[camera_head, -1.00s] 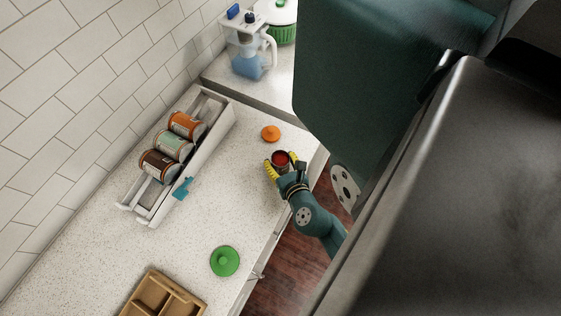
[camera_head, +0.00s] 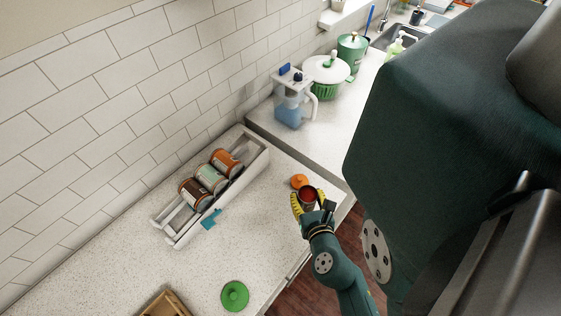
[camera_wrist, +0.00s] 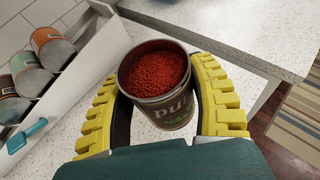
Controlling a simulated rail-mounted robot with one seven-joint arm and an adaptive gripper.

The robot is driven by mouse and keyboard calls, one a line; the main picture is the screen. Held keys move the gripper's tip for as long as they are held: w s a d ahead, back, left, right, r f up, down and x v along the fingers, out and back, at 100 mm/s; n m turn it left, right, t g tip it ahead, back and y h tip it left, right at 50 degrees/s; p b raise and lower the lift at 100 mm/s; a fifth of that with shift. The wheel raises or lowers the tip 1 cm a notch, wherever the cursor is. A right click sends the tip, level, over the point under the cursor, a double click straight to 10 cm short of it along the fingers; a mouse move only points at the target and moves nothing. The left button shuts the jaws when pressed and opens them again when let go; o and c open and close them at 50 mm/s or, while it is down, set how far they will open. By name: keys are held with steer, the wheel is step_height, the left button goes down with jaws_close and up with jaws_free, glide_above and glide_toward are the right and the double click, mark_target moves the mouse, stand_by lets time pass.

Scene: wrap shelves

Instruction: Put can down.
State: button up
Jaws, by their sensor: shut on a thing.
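An open can (camera_wrist: 160,105) with a dark label and red, grainy contents is in the middle of the wrist view. My gripper (camera_wrist: 165,118) has its two yellow-padded fingers closed around the can's sides. In the head view the can (camera_head: 308,196) and my gripper (camera_head: 310,203) are near the right edge of the speckled counter (camera_head: 262,200). The can looks upright or slightly tilted. I cannot tell whether its bottom touches the counter.
A white rack (camera_head: 258,160) with three cans lying in it stands by the wall. An orange lid (camera_head: 299,181) lies just behind the can. A green lid (camera_head: 234,296) and wooden box (camera_head: 165,304) are nearer. A water pitcher (camera_head: 291,105) stands behind. The middle counter is clear.

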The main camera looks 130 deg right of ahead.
steer(key=shift+r, duration=0.1)
steer(key=w+d+r+n+t+h, duration=0.1)
steer(key=w+d+n+t, duration=0.25)
steer(key=w, duration=0.35)
steer(key=w+d+r+n+t+h, duration=0.1)
steer(key=w+d+n+t, duration=0.1)
steer(key=w+n+t, duration=0.45)
steer(key=w+a+n+t+y, duration=0.1)
steer(key=w+a+n+t, duration=0.15)
steer(key=w, duration=0.65)
steer(key=w+a+n+t+y, duration=0.1)
steer(key=w+t, duration=0.2)
steer(key=w, duration=0.5)
steer(key=w+a+f+n+t+y, duration=0.3)
steer(key=w+a+n+y, duration=0.3)
steer(key=w+a, duration=0.5)
steer(key=w+a+f+n+t+y, duration=0.25)
steer(key=w+a+n+y, duration=0.4)
steer(key=a, duration=0.65)
steer(key=w+r+m+h+p, duration=0.1)
steer(key=w+r+p, duration=0.2)
steer(key=r+p, duration=0.9)
steer(key=p, duration=0.4)
steer(key=shift+w, duration=0.4)
